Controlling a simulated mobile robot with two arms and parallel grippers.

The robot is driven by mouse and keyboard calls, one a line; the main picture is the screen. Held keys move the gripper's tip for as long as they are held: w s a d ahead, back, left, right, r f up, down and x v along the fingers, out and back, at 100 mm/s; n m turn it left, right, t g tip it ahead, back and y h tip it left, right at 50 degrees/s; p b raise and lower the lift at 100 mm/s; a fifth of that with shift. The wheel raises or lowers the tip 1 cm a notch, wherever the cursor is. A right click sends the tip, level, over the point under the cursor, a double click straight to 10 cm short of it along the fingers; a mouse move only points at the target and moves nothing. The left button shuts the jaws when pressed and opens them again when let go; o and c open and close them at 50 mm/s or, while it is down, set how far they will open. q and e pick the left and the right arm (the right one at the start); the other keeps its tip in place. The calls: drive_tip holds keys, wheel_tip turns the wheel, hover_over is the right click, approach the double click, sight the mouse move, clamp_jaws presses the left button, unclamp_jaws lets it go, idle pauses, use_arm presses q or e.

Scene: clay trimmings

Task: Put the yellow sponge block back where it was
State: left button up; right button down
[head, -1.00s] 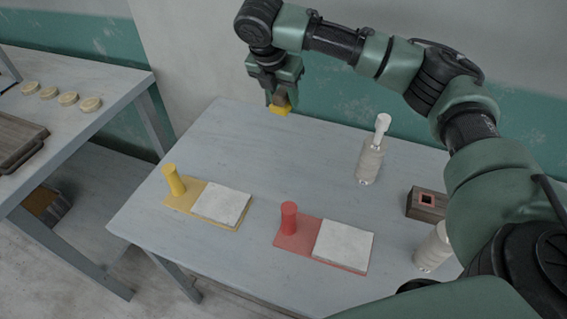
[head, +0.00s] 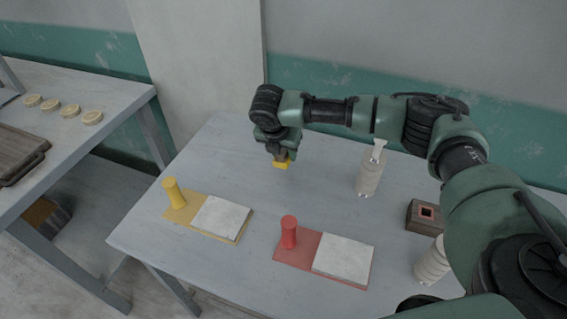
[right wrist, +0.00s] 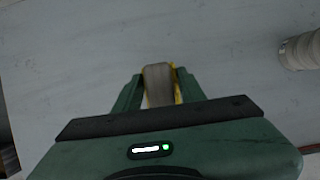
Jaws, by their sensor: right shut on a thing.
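The yellow sponge block (head: 283,164) is held in my right gripper (head: 280,157), above the back left part of the grey table (head: 225,150). In the right wrist view the jaws (right wrist: 158,88) are shut around the block, and a thin yellow edge of the block (right wrist: 178,86) shows beside a grey-brown face. The block looks to be above the table top, with its exact height hard to judge. My left gripper is not in view.
A yellow board (head: 185,213) with a yellow cylinder and white slab stands front left. A red board (head: 290,256) with a red cylinder and white slab is at front centre. A pale bottle (head: 370,172), a dark wooden block (head: 425,216) and another pale bottle (head: 433,262) stand right.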

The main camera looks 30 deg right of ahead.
sight(284, 173)
drive_tip(key=shift+f, duration=2.4)
drive_tip(key=shift+f, duration=0.1)
drive_tip(key=c, duration=0.8)
unclamp_jaws()
drive_tip(key=shift+c, duration=0.2)
drive_tip(key=v, duration=1.2)
